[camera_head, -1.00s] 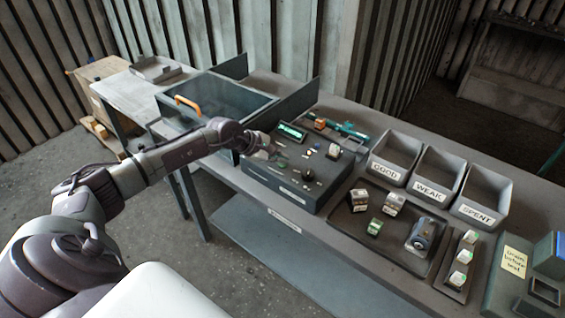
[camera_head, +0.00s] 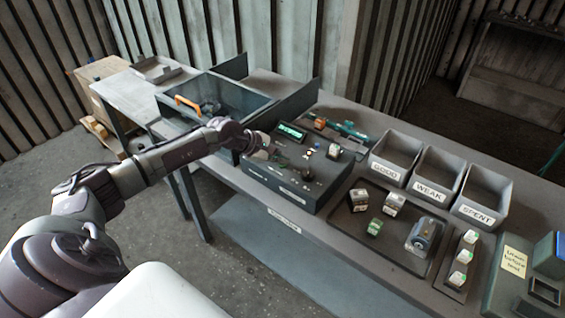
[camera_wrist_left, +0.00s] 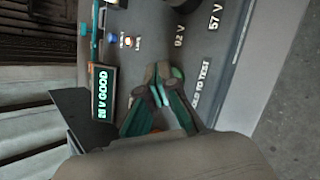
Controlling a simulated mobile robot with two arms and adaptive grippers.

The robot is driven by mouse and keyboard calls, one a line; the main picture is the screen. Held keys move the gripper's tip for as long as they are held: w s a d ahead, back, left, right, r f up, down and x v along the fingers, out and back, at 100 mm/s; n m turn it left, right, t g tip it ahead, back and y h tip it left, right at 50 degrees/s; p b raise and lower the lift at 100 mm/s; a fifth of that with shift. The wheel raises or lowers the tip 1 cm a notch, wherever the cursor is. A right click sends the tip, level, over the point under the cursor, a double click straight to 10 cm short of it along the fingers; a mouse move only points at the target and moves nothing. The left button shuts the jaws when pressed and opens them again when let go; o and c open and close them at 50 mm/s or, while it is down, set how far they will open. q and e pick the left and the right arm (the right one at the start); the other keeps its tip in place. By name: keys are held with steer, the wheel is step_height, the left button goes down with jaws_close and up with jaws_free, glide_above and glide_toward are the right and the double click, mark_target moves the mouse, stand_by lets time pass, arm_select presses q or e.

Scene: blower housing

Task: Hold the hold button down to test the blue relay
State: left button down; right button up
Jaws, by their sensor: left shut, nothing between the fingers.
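The tester box (camera_head: 283,186) stands on the bench with a lit green display (camera_head: 291,131). In the left wrist view the display (camera_wrist_left: 103,93) reads a voltage and "GOOD". My left gripper (camera_head: 270,151) is over the left part of the tester's top. In the left wrist view the gripper (camera_wrist_left: 163,88) is shut and empty, its tips at the panel beside lettering ending "TO TEST" (camera_wrist_left: 201,88).
Bins marked GOOD (camera_head: 385,171), WEAK (camera_head: 430,189) and SPENT (camera_head: 476,213) stand at the right. A glass-topped box (camera_head: 226,95) with an orange handle is left of the tester.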

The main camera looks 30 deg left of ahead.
arm_select(q)
steer(key=shift+r+p, duration=0.35)
steer(key=shift+r, duration=0.45)
steer(key=shift+r, duration=0.1)
steer(key=shift+r+p, duration=1.25)
steer(key=shift+r, duration=1.2)
